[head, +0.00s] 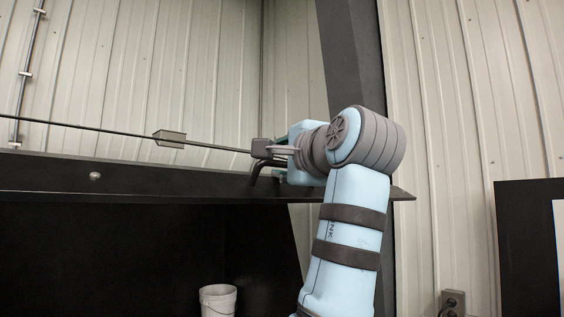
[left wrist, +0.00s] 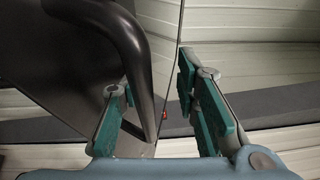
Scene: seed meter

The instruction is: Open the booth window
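The left gripper (head: 268,155) is at the right end of a thin dark rail (head: 80,128), just above a dark ledge. In the left wrist view, its teal fingers (left wrist: 157,95) are spread apart. A dark curved handle (left wrist: 140,70) runs down between them, nearer the left finger; I cannot tell whether it touches. The handle's bent end (head: 257,172) also shows below the gripper in the head view. A small block (head: 170,138) sits on the rail. I cannot clearly make out the booth window's pane. My right gripper is out of view.
The dark ledge (head: 130,180) runs across the left, above a black panel. A dark slanted post (head: 350,50) stands behind my arm. A white bucket (head: 218,300) is low down. A black-framed board (head: 520,240) stands at the right.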

